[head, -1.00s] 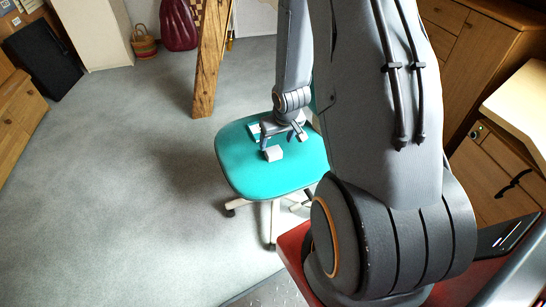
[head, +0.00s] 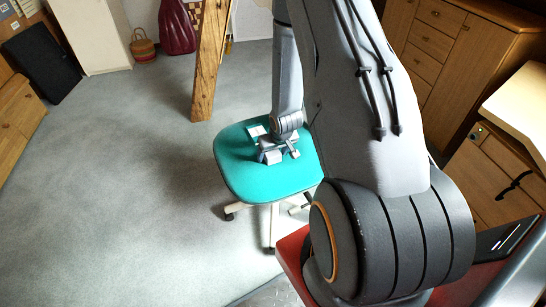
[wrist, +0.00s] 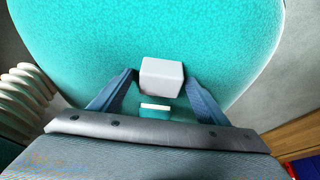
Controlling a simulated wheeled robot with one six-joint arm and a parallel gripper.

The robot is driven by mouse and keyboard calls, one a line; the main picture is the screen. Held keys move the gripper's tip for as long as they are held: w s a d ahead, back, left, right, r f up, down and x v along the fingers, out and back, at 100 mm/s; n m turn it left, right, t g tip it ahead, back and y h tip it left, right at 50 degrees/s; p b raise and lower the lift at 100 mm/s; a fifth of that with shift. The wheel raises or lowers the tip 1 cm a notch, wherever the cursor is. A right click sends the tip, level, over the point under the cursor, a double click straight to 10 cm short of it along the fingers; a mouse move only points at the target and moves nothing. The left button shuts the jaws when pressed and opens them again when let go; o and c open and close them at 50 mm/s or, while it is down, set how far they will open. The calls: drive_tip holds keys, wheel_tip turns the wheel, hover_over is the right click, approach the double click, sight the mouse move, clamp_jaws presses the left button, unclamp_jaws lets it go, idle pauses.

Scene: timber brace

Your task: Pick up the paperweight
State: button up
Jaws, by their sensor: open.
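A pale grey-white block, which looks like the paperweight (wrist: 161,72), lies on the teal chair seat (wrist: 70,45). In the head view the paperweight (head: 271,157) sits near the middle of the seat. My gripper (head: 280,152) is low over the seat with its jaws open. In the wrist view the fingers of my gripper (wrist: 161,84) stand on the left and right of the block, with the tips beside its sides. Whether the fingers touch it I cannot tell.
A small white and teal item (wrist: 155,109) lies behind the block, partly hidden by my gripper; it also shows in the head view (head: 256,131). A wooden post (head: 209,62) stands beyond the chair. Grey carpet (head: 120,180) is clear on the left.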

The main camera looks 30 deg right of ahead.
drive_tip(key=c, duration=1.3)
